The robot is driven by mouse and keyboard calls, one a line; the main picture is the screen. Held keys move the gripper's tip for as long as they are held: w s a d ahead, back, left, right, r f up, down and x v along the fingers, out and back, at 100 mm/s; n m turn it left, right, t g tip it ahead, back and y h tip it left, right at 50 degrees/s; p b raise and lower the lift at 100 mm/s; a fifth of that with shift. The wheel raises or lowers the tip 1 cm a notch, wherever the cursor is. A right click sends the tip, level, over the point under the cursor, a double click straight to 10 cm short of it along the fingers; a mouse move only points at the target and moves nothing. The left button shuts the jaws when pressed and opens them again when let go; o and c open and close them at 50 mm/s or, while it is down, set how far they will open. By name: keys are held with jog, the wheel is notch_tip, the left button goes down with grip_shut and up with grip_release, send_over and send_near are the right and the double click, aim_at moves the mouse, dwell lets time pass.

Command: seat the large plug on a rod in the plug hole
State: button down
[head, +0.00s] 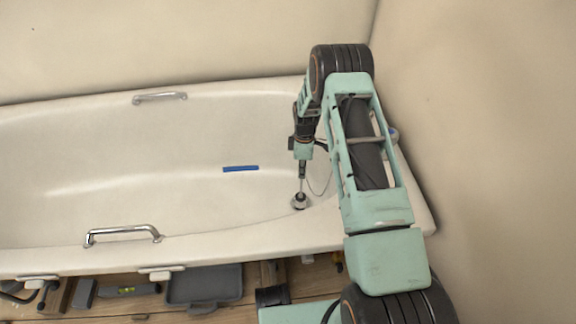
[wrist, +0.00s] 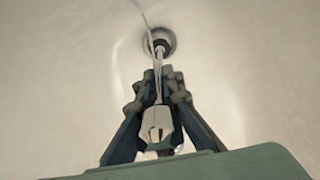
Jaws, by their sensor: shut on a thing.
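My gripper (head: 302,168) points down inside the right end of the white bathtub (head: 130,190). In the wrist view my gripper (wrist: 159,78) is shut on the thin upright rod of the large plug. The plug (head: 300,200) is a round metallic piece at the rod's lower end, low over the tub floor. In the wrist view the plug (wrist: 160,42) shows beyond the fingertips, with a dark ring around it. The plug covers most of the plug hole, and I cannot tell whether it sits in the hole or just above it.
A thin chain (wrist: 143,16) runs beside the rod. A blue strip (head: 240,169) lies on the tub floor to the left. Metal grab handles (head: 124,234) are on the tub's rims. A grey tray (head: 205,286) and tools lie on the wooden floor in front. Walls stand behind and right.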

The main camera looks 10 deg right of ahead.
jog(key=shift+d+f+b, duration=0.1)
jog(key=shift+f+b, duration=1.1)
jog(key=shift+f, duration=0.65)
jog(key=shift+f+b, duration=0.25)
jog(key=shift+b, duration=0.1)
jog(key=c, duration=2)
grip_release()
notch_tip(320, 180, up, 12)
jog(key=shift+r, duration=0.1)
